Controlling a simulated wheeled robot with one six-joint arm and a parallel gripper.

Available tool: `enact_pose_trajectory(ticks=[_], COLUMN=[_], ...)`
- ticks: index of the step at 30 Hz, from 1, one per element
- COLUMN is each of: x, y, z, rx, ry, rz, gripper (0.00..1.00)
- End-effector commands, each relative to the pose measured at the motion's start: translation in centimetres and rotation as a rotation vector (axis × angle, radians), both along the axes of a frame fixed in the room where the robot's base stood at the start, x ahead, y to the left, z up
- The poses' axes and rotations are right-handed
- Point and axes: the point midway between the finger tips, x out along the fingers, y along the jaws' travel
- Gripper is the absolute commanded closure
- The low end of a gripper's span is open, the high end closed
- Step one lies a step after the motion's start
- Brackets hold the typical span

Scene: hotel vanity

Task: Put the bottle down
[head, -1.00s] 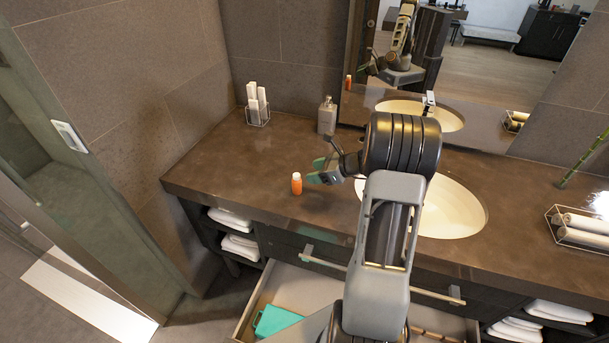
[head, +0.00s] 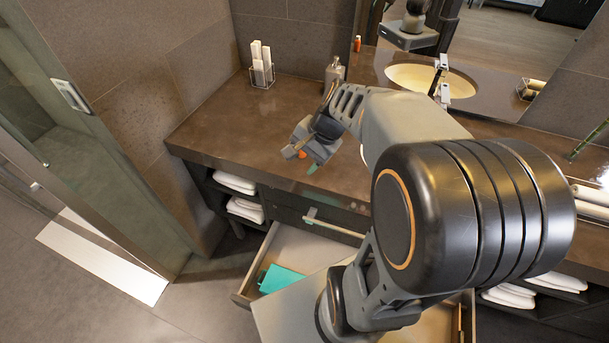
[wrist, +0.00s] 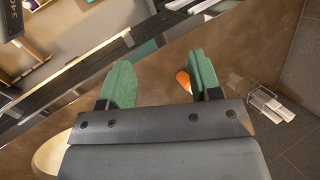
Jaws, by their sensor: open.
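The small orange bottle (head: 302,154) with a white cap is on the brown counter (head: 225,125) near its front edge. In the head view my gripper hides most of it, and only a bit of orange shows. In the wrist view the bottle (wrist: 183,79) appears in the gap between the green fingers, close to the right finger, which partly covers it. My gripper (head: 306,160) is open over the counter, and its fingers also show in the wrist view (wrist: 162,82). I cannot tell whether a finger touches the bottle.
The sink (head: 430,80) is to the right. An open drawer (head: 262,262) with a teal item (head: 282,279) juts out below.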

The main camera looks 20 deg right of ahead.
Motion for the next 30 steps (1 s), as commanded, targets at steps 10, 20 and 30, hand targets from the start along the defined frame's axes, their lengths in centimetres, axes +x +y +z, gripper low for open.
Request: enact_pose_trajectory(ticks=[10,20,30], x=[-6.1,-7.4,-7.4], y=[3.0,3.3,3.2], z=[1.8,2.2,2.2], rx=[-0.499,-0.642,-0.642], ry=[-0.249,-0.319,-0.318], rz=[0.670,0.853,0.852], gripper=[0.42,0.42,0.42])
